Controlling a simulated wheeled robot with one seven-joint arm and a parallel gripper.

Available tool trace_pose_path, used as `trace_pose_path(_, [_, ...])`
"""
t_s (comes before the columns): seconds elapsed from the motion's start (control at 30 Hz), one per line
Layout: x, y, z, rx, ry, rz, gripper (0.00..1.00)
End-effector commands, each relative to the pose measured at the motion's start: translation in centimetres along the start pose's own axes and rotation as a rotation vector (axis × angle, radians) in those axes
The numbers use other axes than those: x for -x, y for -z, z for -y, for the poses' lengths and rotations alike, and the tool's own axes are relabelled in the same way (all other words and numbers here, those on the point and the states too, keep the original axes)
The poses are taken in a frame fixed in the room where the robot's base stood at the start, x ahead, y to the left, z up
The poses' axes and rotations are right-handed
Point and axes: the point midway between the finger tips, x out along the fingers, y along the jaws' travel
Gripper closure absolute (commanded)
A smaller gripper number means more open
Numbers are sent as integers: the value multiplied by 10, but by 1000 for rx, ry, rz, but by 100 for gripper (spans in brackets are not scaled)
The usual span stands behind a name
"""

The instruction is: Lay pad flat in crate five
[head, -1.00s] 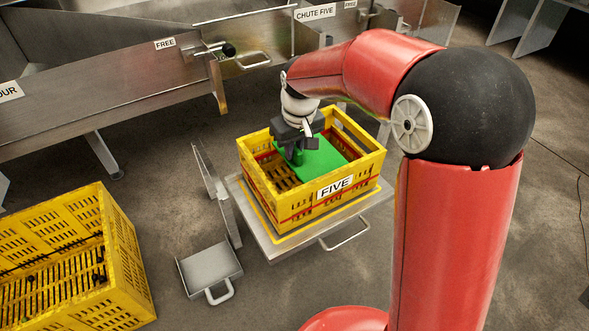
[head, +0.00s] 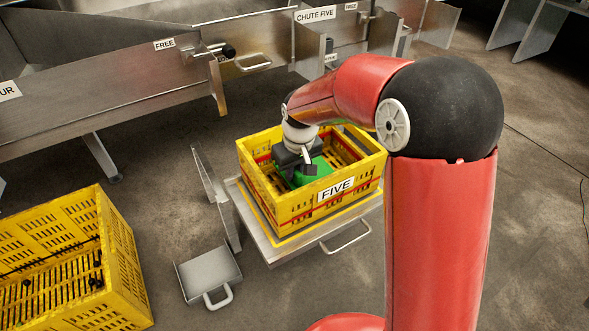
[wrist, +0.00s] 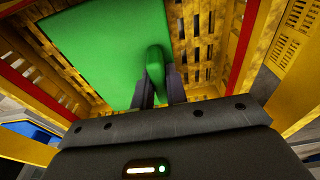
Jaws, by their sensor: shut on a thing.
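The green pad (head: 314,168) is inside the yellow crate labelled FIVE (head: 352,197), low between its walls. In the wrist view the pad (wrist: 100,45) shows as a broad flat sheet with a raised green grip part (wrist: 155,70). My gripper (wrist: 157,88) is shut on that raised part. In the head view my gripper (head: 301,176) is down inside the crate, and my wrist covers part of the pad. Slatted crate floor shows beside the pad in the wrist view. I cannot tell whether the pad touches the floor all over.
Crate FIVE stands on a metal platform (head: 262,238) with a handle. A second yellow crate (head: 125,255) stands at lower left. A small metal tray (head: 207,272) lies between them. Metal chutes (head: 120,75) run behind. Open concrete floor lies at right.

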Motion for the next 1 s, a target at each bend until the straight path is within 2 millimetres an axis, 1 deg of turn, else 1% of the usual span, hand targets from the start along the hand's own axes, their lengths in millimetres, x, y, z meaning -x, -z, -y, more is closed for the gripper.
trace_pose_path(0.17, [-6,-1,0,0,0,-1,100])
trace_pose_path(0.27, [-6,-1,0,0,0,-1,100])
trace_pose_path(0.3, [-6,-1,0,0,0,0,84])
trace_pose_path(0.47, [-6,-1,0,0,0,0,64])
trace_pose_path(0.77, [-4,0,0,0,0,0,64])
trace_pose_path(0.87, [6,1,0,0,0,-1,64])
trace_pose_path(0.97, [21,2,0,-1,-1,-5,64])
trace_pose_path(1.0, [30,2,0,-1,-1,-4,64])
